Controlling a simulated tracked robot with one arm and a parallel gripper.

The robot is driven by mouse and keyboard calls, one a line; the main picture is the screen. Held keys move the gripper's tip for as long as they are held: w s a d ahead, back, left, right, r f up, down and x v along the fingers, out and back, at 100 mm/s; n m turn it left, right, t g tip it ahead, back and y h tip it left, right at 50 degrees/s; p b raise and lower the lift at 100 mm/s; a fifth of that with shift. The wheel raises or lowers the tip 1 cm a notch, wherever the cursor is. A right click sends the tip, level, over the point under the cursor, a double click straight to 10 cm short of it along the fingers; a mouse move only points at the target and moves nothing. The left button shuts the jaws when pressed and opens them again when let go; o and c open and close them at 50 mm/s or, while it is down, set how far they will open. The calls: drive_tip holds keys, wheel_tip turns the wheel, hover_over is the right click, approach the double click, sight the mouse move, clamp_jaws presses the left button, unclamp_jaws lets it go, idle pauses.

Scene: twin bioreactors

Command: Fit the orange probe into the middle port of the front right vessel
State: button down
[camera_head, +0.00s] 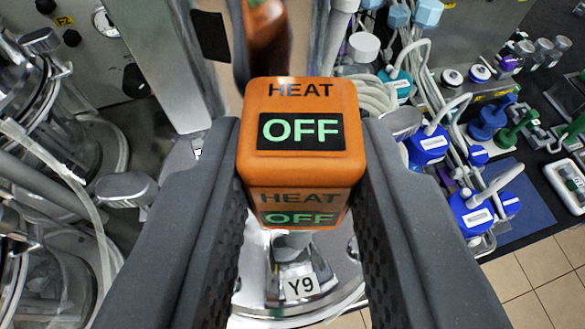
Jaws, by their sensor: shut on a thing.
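The orange probe (305,95) shows as an orange block-shaped head marked HEAT and OFF on two faces. My gripper (303,135) is shut on it, with one dark grey finger on its left side and one on its right. The lower end of the probe is hidden behind its head and the fingers. Below it in the picture is a steel fitting with a Y9 label (300,287) on a round steel vessel lid (325,312). I cannot tell whether the probe is in a port or above it.
A blurred brown-orange part (264,38) stands just behind the probe head. Steel vessels and a clear tube (75,190) are at left. White tubing and blue-capped bottles (428,146) crowd the right, by a dark bench with a blue mat (525,205). Tiled floor shows at lower right.

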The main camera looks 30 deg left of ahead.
sight(293, 241)
drive_tip(key=shift+s+f+b, duration=0.2)
drive_tip(key=shift+f+b, duration=0.25)
drive_tip(key=shift+b, duration=0.25)
idle(1.0)
drive_tip(key=shift+f+b, duration=1.6)
drive_tip(key=shift+b, duration=0.05)
idle(1.6)
drive_tip(key=shift+f, duration=0.35)
drive_tip(key=shift+f+b, duration=1.15)
drive_tip(key=shift+b, duration=0.05)
idle(0.8)
drive_tip(key=c, duration=1.1)
unclamp_jaws()
